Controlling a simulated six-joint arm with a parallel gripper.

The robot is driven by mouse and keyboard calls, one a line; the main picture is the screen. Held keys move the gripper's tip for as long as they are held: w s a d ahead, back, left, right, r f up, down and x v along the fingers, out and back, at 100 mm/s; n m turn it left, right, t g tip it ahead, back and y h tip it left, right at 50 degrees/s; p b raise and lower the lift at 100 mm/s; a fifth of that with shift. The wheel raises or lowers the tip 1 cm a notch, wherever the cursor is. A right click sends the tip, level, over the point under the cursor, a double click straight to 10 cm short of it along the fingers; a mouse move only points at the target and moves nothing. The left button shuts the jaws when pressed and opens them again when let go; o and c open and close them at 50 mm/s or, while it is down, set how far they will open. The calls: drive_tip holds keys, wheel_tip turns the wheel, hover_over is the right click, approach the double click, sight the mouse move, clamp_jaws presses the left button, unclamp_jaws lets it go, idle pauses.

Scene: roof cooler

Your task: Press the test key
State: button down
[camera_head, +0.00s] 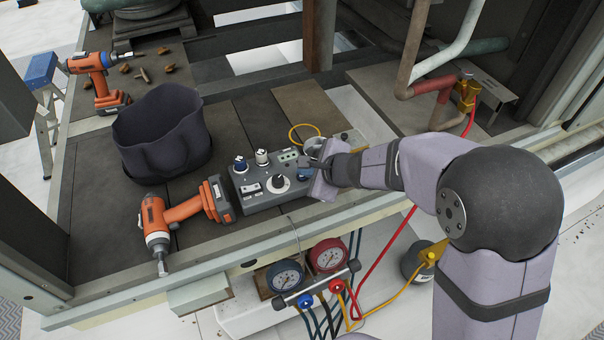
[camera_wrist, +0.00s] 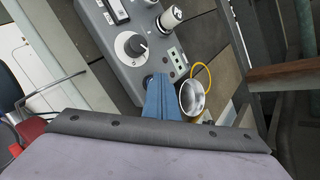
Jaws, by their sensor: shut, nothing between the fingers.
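A grey control box (camera_head: 262,200) lies on the dark deck, with knobs, rocker switches and green terminals on its top. It also shows in the wrist view (camera_wrist: 112,52), where a round dial knob (camera_wrist: 133,45) stands near its middle. My gripper (camera_head: 303,174) is over the right end of the box. In the wrist view its blue fingers (camera_wrist: 161,80) are together and empty, at the box's near end beside the green terminals. A small dark round part (camera_wrist: 147,79) shows just left of the fingertips; I cannot tell whether it is the test key or whether the fingers touch it.
A metal cup (camera_wrist: 192,98) and a yellow ring (camera_head: 303,133) are close beside the gripper. An orange drill (camera_head: 185,208) lies left of the box, near a dark bag (camera_head: 165,140). Gauges (camera_head: 328,256) hang below the deck edge. Red pipes (camera_head: 432,88) stand at back right.

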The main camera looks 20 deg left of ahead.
sight(305, 181)
drive_tip(key=shift+r+p, duration=0.55)
drive_tip(key=shift+r, duration=0.25)
wheel_tip(305, 181, up, 5)
drive_tip(key=p, duration=0.4)
idle(0.8)
